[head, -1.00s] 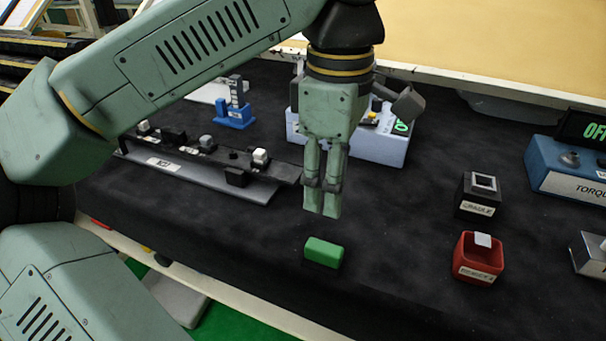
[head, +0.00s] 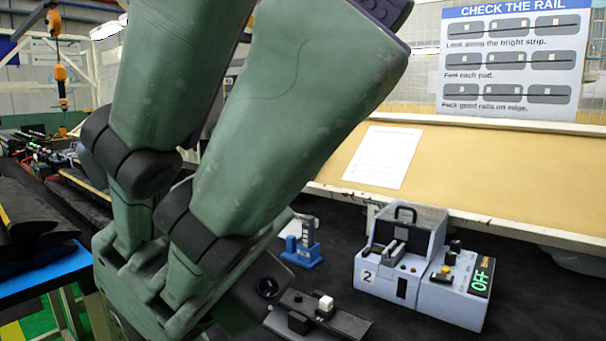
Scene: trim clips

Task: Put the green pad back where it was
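My gripper (head: 235,100) fills the left and middle of the head view, very close to the camera. The green pad is not visible. The dark rail fixture (head: 350,327) shows at the bottom, partly cut off and partly behind my gripper. A white block (head: 325,306) and a black block sit on it.
A grey-blue test box (head: 440,302) with a green OFF display stands on the black mat at right. A small blue stand (head: 302,258) is behind the rail. A paper sheet (head: 384,157) lies on the tan panel, below a CHECK THE RAIL sign (head: 513,60).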

